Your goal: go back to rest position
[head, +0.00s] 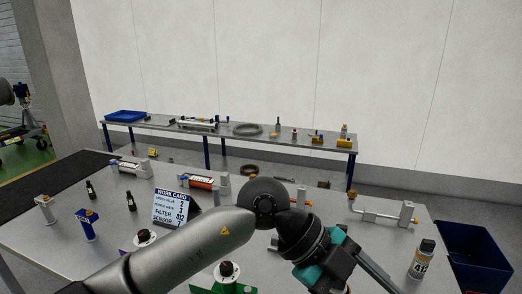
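My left arm reaches in from the lower left over the near grey table (45,240). Its wrist bends down to my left gripper (338,268), a dark and teal body at the lower middle right. The fingertips are not clearly visible, so I cannot tell whether it is open or shut or holds anything. My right gripper is not in view.
The near table carries a work card (170,207), dark bottles (131,201), a blue-topped fixture (87,225), a pipe fixture (405,214) and a labelled bottle (423,260). A blue bin (475,255) stands at right. A long back table (285,139) stands by the wall.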

